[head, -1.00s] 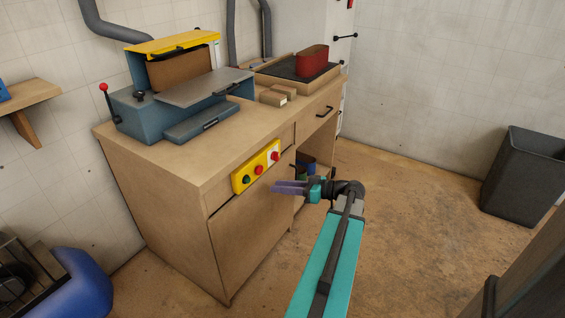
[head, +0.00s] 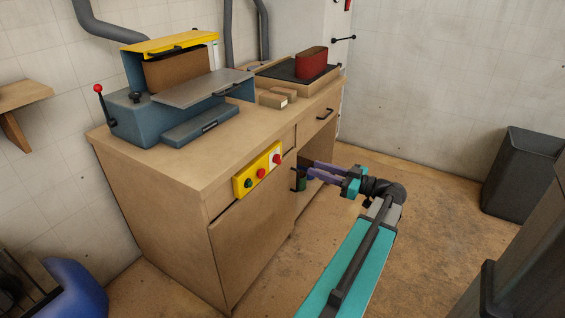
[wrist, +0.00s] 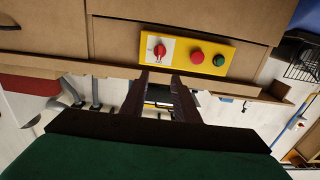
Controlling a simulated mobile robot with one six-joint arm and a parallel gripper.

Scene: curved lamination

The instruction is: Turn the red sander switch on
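The red rotary switch (head: 277,159) sits on a white plate at the right end of a yellow control panel (head: 251,181) on the workbench front. In the wrist view, which is upside down, the red switch (wrist: 160,50) is just above my fingertips (wrist: 163,74). A round red button (wrist: 196,56) and a green button (wrist: 219,60) share the panel. My gripper (head: 306,167) is open and empty, with a gap between its fingers. In the head view it is to the right of the switch, apart from it.
The wooden workbench (head: 160,200) carries a blue-grey machine (head: 160,118) with a yellow top and a sander with a red block (head: 311,63). Small wood blocks (head: 278,98) lie between them. A dark bin (head: 522,175) stands at the right. Floor between bench and bin is clear.

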